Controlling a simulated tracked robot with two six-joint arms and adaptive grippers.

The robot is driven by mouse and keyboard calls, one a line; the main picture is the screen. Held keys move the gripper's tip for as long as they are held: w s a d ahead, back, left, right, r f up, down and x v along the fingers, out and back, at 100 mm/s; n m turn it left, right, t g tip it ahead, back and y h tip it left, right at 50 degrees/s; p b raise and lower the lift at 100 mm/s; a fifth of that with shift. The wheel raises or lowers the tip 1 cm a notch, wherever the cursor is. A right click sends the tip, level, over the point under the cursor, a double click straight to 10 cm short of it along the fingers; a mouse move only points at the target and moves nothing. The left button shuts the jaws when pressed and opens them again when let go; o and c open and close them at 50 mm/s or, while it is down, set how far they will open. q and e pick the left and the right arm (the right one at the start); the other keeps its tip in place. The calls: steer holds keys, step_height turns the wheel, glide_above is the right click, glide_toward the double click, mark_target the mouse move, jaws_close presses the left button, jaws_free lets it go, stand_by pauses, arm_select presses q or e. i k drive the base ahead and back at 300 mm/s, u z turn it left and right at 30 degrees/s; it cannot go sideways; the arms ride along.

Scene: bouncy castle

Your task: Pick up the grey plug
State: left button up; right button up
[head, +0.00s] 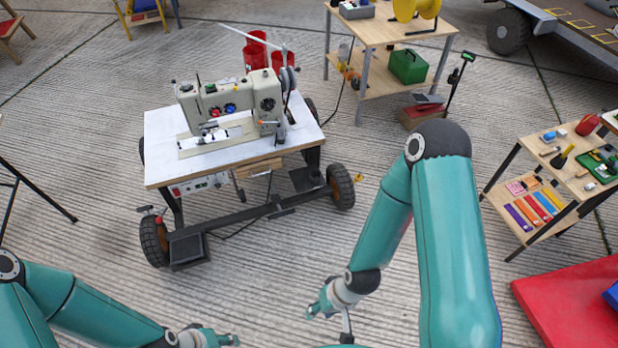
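I cannot make out a grey plug for certain in the head view. A dark cable (243,232) hangs from the sewing machine table and runs along the floor beneath it. My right gripper (328,324) is low in the middle of the view, in front of the table and well apart from it. Its fingers look spread, with nothing seen between them. My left gripper (226,340) is at the bottom edge, partly cut off, and its fingers are too small to judge.
A sewing machine (232,105) stands on a wheeled white table (165,160). A wooden bench (445,28) with a green box (408,66) stands behind right. A tool shelf (532,150) and a red mat (570,305) are at the right. Concrete floor between is mostly clear.

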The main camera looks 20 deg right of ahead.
mark_target(281, 138)
steer(key=k, duration=1.25)
steer(key=z, duration=0.55)
steer(key=i, duration=1.15)
steer(key=z, duration=0.45)
steer(key=i, duration=1.45)
steer(key=u, duration=1.15)
steer(key=i, duration=0.8)
steer(key=u, duration=0.65)
steer(key=k, duration=0.7)
